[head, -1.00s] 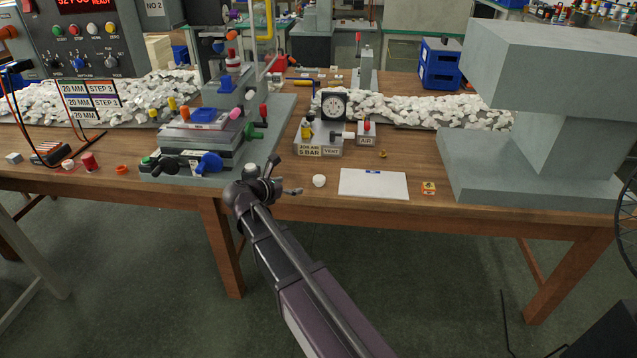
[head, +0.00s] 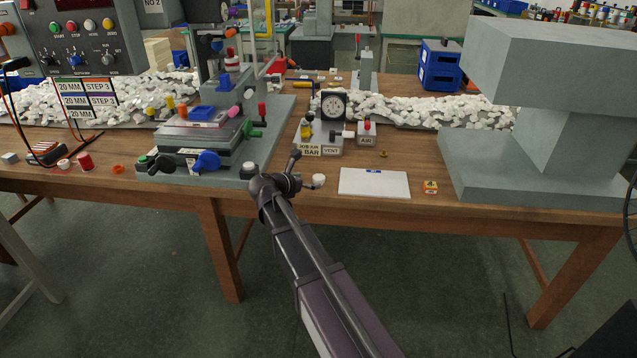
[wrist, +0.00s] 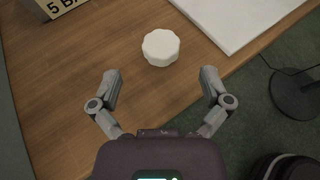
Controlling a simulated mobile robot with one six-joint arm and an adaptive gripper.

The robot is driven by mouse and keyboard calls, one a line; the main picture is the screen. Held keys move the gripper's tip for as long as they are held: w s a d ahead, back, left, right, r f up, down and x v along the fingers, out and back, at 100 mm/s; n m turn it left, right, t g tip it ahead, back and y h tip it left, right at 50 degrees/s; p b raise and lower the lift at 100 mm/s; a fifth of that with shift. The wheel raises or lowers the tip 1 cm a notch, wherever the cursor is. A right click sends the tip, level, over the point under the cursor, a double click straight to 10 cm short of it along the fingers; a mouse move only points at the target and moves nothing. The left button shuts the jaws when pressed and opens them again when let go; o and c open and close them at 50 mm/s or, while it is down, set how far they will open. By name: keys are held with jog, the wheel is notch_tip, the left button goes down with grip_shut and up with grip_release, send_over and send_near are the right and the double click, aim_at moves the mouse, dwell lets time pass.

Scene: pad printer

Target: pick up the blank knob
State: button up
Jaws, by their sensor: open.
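The blank knob is a white, round piece with a scalloped rim. In the head view the blank knob (head: 319,180) sits on the wooden table near its front edge, just right of my gripper (head: 297,170). In the wrist view the knob (wrist: 160,47) lies on the table ahead of my gripper (wrist: 160,82), roughly centred between the spread fingers. The fingers are open, empty and apart from the knob. In the head view the fingers are small and partly overlap one another.
A white sheet (head: 374,183) lies right of the knob; it also shows in the wrist view (wrist: 235,18). Behind the knob stands a gauge block (head: 329,135). The pad printer (head: 205,140) is at left and a large grey stand (head: 535,180) at right. The table's front edge is close.

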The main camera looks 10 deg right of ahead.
aim_at(317, 178)
dwell(0.3)
jog(key=shift+b+x, duration=0.85)
jog(key=shift+x, duration=1.75)
jog(key=shift+r, duration=0.15)
jog(key=c, duration=0.9)
